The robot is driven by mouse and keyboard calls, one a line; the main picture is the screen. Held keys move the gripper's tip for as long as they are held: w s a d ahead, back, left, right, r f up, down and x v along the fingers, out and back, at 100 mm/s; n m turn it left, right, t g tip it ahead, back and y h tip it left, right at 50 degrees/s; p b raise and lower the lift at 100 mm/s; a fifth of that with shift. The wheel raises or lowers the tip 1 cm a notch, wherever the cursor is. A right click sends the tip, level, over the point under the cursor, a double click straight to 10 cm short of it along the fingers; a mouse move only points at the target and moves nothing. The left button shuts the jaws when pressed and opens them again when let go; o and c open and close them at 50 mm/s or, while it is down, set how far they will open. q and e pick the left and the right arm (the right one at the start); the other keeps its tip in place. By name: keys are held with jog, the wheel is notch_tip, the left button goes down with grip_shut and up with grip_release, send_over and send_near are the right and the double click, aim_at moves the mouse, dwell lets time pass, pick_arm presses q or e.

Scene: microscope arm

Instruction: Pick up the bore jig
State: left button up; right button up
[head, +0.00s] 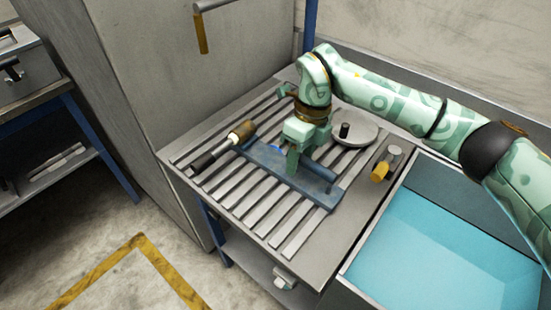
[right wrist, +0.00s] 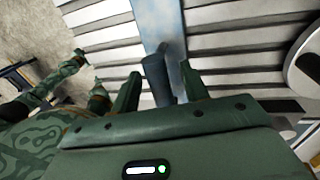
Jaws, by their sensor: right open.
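The bore jig appears to be the long blue-grey plate (head: 318,190) lying on the slatted tabletop; it also shows in the right wrist view (right wrist: 150,12). My right gripper (head: 293,160) is over the middle of the plate, fingers pointing down. In the right wrist view my right gripper (right wrist: 162,90) is open. A grey round post (right wrist: 155,78) on the plate shows between its fingers, with no clear grip on it. My green patterned left arm parts show small at the left of that view; the left gripper's jaws cannot be made out.
A dark rod with a wooden-coloured end (head: 240,132) lies left of the plate. A round grey disc with a black knob (head: 355,128) stands behind right. A yellow-ended cylinder (head: 380,172) lies near the table's right edge. A blue-lined basin (head: 430,250) adjoins on the right.

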jog(key=shift+a+f, duration=0.1)
jog(key=shift+f, duration=0.05)
grip_shut()
dwell(1.4)
